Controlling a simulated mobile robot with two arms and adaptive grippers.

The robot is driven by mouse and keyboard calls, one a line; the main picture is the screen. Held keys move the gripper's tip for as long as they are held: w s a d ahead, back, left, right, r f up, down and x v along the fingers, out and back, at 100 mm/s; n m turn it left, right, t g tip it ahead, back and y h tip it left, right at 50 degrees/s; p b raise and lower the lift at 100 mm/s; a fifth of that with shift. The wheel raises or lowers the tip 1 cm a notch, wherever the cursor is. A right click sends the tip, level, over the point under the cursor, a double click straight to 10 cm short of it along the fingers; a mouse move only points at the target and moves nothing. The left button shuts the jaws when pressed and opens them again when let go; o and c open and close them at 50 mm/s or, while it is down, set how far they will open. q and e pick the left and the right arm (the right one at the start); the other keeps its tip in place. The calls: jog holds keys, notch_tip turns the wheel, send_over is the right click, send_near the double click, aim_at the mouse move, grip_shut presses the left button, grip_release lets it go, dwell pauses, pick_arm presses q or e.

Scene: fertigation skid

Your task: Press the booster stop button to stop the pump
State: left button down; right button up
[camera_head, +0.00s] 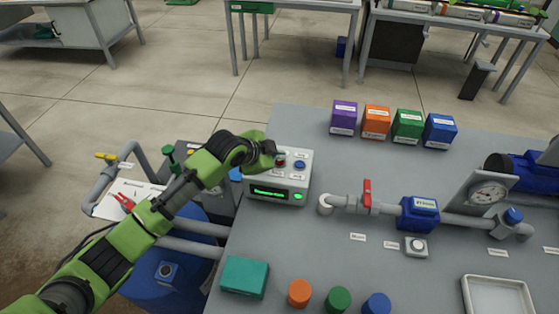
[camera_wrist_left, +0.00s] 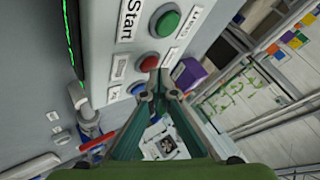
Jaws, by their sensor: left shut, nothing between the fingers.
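The grey control box (camera_head: 262,190) stands at the left edge of the grey bench, with a lit green display on its front. On its top face the red button (camera_head: 280,163) and the blue button (camera_head: 300,165) show. In the left wrist view, a green button (camera_wrist_left: 166,20) with a "Start" label, the red button (camera_wrist_left: 149,62) and the blue button (camera_wrist_left: 136,88) form a row. The red button's label is too small to read surely. My left gripper (camera_head: 278,155) is shut and empty, its tips close to the red button; contact cannot be told. My right gripper is out of view.
A pipe with a red-handled valve (camera_head: 367,195) and a blue meter (camera_head: 418,213) runs right of the box. Several coloured boxes (camera_head: 376,121) stand behind. A teal box (camera_head: 244,277) and round caps (camera_head: 299,293) lie in front. Bench between is clear.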

aim_at(278, 163)
pick_arm(q)
jog(key=shift+f, duration=0.1)
dwell(0.3)
jog(key=shift+f, duration=0.3)
dwell(0.5)
jog(key=shift+r+p, duration=0.8)
jog(key=shift+p, duration=0.05)
notch_tip(278, 163, up, 5)
jog(key=p, duration=0.5)
jog(key=shift+r, duration=0.1)
dwell(0.4)
